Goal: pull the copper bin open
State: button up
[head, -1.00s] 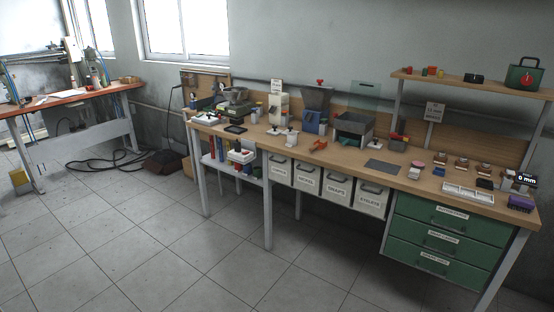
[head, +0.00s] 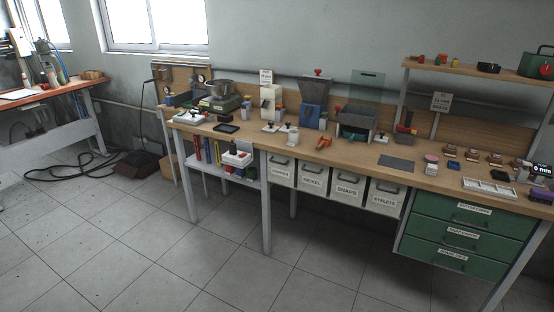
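A row of grey pull-out bins hangs under the wooden workbench. The leftmost one (head: 281,172) carries a label that is small and hard to read, possibly COPPER. It looks closed, level with the others. To its right are the bins labelled NICKEL (head: 314,183), SNAPS (head: 348,190) and EYELETS (head: 385,197). Each bin has a dark handle on its front. My gripper is not in view.
The workbench (head: 350,155) holds a scale, hoppers and small parts. A bench leg (head: 266,215) stands just left of the leftmost bin. Green drawers (head: 465,232) are at the right. The tiled floor (head: 190,255) in front is clear.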

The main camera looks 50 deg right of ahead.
aim_at(282, 169)
jog(key=z, duration=0.3)
jog(key=i, duration=1.2)
jog(key=z, duration=0.25)
